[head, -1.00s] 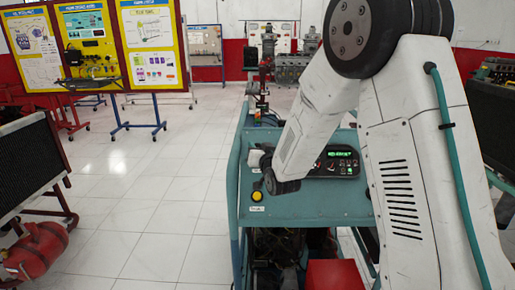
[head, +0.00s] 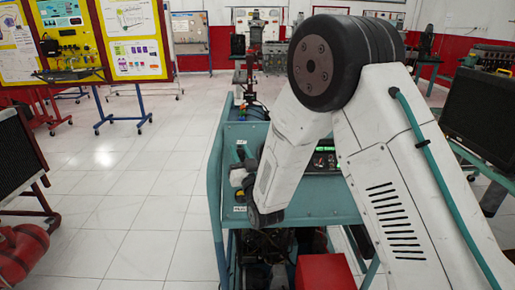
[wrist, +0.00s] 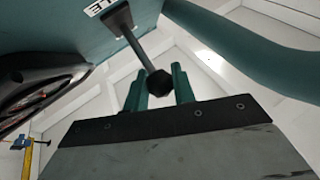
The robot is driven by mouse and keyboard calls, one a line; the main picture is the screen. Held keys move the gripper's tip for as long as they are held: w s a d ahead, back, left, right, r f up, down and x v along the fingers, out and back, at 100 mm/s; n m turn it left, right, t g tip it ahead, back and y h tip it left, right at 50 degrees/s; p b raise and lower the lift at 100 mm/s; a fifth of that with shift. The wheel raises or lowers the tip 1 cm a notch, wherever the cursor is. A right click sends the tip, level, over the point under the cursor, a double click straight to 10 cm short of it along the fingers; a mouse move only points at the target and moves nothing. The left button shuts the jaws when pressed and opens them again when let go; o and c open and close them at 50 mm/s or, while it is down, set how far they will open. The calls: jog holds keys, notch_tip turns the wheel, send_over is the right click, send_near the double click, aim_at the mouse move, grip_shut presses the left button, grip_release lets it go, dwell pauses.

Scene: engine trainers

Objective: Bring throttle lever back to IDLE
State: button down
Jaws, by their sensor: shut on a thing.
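The throttle lever (wrist: 139,47) shows in the wrist view as a grey rod. It has a dark base on the teal panel and a black knob at its end. My gripper (wrist: 158,86) has its two teal fingers on either side of the knob and is shut on it. A white label (wrist: 100,6) by the lever's base is cut off, with only its last letters readable. In the head view my arm covers much of the teal console (head: 320,205), and I cannot make out the lever or the fingertips clearly there.
The console's teal side rail (head: 215,190) runs along its left edge. A red box (head: 322,273) sits low at the front. Yellow display boards (head: 135,40) stand at the back left. Open white tiled floor (head: 145,190) lies left of the console.

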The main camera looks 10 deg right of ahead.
jog(key=c, duration=1.2)
grip_release()
jog(key=shift+o, duration=0.2)
jog(key=v, duration=0.7)
jog(key=shift+s+f, duration=0.15)
jog(key=shift+s, duration=0.2)
jog(key=shift+d, duration=0.1)
jog(key=shift+c, duration=0.4)
